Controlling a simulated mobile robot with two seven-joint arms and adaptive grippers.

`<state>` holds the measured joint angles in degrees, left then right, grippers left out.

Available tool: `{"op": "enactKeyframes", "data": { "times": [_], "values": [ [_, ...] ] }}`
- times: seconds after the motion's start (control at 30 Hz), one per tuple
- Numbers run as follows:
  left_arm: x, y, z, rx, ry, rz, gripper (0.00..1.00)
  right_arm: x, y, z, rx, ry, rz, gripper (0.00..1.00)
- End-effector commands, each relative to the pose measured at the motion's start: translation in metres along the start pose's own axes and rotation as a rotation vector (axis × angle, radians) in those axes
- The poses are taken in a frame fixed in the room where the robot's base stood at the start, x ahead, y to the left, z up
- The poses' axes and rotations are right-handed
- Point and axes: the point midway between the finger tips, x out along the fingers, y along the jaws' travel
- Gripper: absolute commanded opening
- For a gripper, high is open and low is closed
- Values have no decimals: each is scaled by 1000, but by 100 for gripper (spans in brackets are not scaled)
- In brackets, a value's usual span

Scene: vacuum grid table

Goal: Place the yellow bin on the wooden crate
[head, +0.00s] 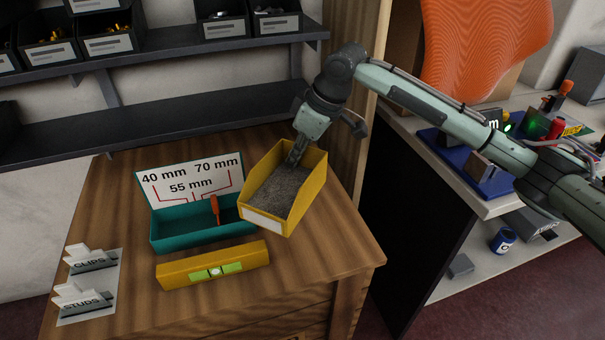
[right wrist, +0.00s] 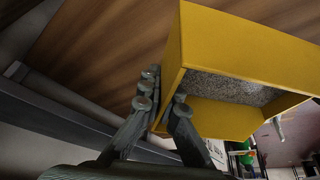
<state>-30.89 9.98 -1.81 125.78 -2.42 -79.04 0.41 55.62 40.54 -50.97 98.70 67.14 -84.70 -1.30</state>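The yellow bin (head: 310,190), open-topped and filled with grey granules, is over the right part of the wooden crate's top (head: 330,255). It sits at an angle, with a white label on its front; I cannot tell whether its base touches the wood. My right gripper (head: 296,158) reaches down to the bin's rear wall. In the right wrist view the fingers (right wrist: 162,105) straddle the wall of the yellow bin (right wrist: 240,50) and look shut on it. My left gripper is not in view.
A teal box (head: 180,232) with a measurement board and an orange-handled tool is just left of the bin. A yellow spirit level (head: 213,267) lies in front. CLIPS and STUDS labels (head: 90,285) are at left. A dark shelf (head: 160,117) runs behind; a cluttered bench (head: 490,205) stands right.

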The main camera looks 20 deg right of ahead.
Motion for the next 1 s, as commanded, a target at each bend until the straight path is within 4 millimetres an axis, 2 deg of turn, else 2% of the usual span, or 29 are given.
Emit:
{"op": "enactKeyframes", "data": {
  "times": [0.1,0.3,0.47,0.77,1.0],
  "values": [
    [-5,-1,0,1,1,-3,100,13,26,10,5,-2,0,0],
    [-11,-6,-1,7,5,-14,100,23,47,16,1,1,0,0],
    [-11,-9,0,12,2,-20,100,26,49,17,-1,1,-1,0],
    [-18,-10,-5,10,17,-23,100,60,48,32,0,-1,-1,0],
    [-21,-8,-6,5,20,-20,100,61,48,32,-1,1,0,0]
  ]
}}
